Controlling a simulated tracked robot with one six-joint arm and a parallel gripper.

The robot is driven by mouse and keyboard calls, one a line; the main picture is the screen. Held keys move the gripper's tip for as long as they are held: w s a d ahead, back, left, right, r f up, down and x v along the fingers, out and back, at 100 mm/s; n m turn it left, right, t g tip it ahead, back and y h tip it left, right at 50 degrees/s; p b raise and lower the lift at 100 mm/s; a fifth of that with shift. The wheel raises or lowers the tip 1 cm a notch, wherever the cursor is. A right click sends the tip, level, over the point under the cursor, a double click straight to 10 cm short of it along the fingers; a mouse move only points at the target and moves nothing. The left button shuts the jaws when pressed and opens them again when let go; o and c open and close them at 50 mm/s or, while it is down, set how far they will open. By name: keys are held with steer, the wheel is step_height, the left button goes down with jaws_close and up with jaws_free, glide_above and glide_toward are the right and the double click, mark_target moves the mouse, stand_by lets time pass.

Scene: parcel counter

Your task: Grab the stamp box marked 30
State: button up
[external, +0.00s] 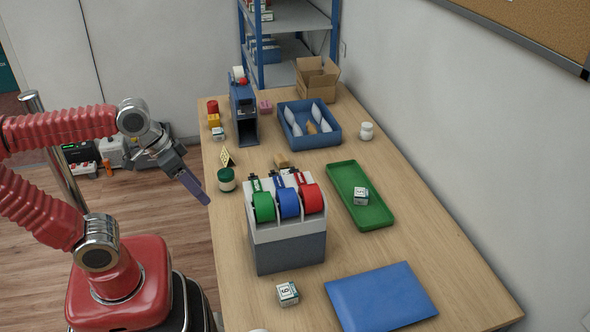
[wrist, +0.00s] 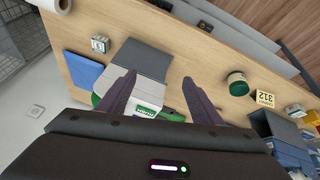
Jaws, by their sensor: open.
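Several small white stamp boxes with dark markings are on the counter. One stamp box (external: 288,294) sits on the bare wood near the front; a stamp box (wrist: 100,44) also shows in the wrist view, beside the blue folder. Another stamp box (external: 361,196) lies in the green tray (external: 345,178). A third (external: 218,134) is at the far left edge, by the yellow and red items. I cannot read for certain which is marked 30. My gripper (external: 205,200) is open and empty at the counter's left edge, apart from all the boxes; its two fingers (wrist: 158,82) show in the wrist view.
A grey tape dispenser (external: 288,246) with green, blue and red rolls stands mid-counter. A green jar (external: 226,180) and number sign (external: 228,157) are near my gripper.

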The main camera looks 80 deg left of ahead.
steer(key=w+a+r+n+h, duration=0.2)
steer(key=w+a+n, duration=0.9)
steer(key=a, duration=0.4)
steer(key=a+n+t, duration=0.4)
steer(key=a+n, duration=0.7)
steer(key=a, duration=1.1)
steer(key=s+a+f+n+t+y, duration=0.1)
steer(key=s+a+f+n+t, duration=0.1)
steer(key=s+a+n, duration=0.75)
steer(key=s+a+f+n+t+y, duration=0.15)
steer(key=s+a, duration=0.45)
steer(key=a, duration=0.9)
step_height(320, 180, down, 16)
steer(key=shift+a+f+t, duration=0.25)
steer(key=shift+a+t, duration=0.1)
steer(key=shift+t, duration=0.1)
steer(key=shift+w, duration=0.2)
